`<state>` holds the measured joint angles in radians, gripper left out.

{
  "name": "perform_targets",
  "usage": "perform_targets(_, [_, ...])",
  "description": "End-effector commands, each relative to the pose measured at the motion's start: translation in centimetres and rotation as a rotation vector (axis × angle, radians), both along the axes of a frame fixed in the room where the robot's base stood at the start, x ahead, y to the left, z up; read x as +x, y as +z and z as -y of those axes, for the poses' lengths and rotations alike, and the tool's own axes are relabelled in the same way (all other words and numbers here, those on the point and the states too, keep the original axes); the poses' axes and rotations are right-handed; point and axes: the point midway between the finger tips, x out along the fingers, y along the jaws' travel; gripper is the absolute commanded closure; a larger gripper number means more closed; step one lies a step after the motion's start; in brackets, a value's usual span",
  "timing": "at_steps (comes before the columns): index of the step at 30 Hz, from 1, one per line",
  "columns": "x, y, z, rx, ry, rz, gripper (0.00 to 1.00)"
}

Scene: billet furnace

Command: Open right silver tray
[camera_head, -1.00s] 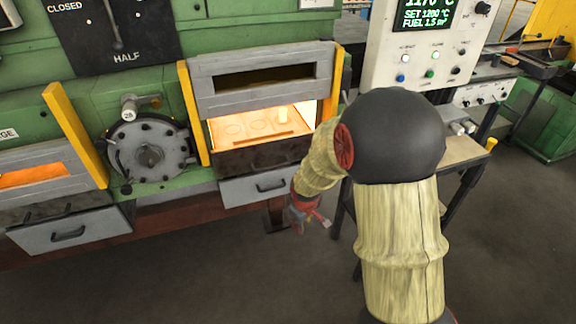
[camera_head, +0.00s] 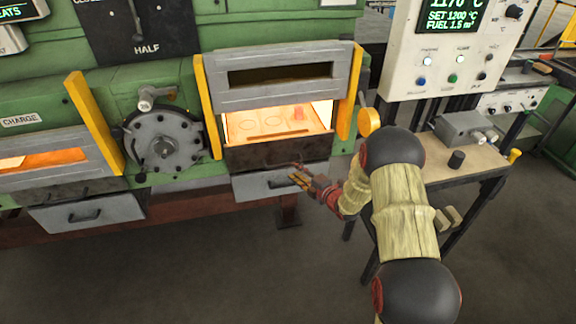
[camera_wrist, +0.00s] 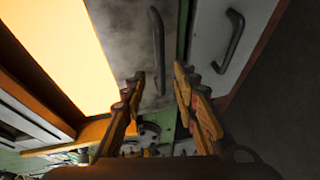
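The right silver tray (camera_head: 250,188) is a grey drawer below the right furnace opening, and it appears closed. My gripper (camera_head: 297,179) is in front of its right part and partly covers it. In the wrist view the light grey tray front (camera_wrist: 208,30) has a dark bar handle (camera_wrist: 232,42), to the right of my fingers. A second bar handle (camera_wrist: 157,50) is on the dark panel (camera_wrist: 128,35) beside the glowing opening. My gripper (camera_wrist: 158,85) is open and empty, its fingertips either side of this second handle's near end in the picture; contact is not visible.
The glowing right furnace opening (camera_head: 275,122) is just above, with a small reddish piece (camera_head: 299,112) inside. Yellow posts (camera_head: 346,105) flank it. A workbench (camera_head: 450,165) stands to the right. Another grey tray (camera_head: 85,212) is at left. The floor in front is clear.

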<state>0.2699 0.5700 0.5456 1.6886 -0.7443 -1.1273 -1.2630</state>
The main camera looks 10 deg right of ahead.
Motion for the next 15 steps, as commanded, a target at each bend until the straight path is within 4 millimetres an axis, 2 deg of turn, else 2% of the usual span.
perform_targets(9, [4.1,-1.1,-1.8,0.001,0.0,0.0,0.71])
perform_targets(15, [6.1,-1.4,-2.6,0.002,-0.001,-0.002,0.71])
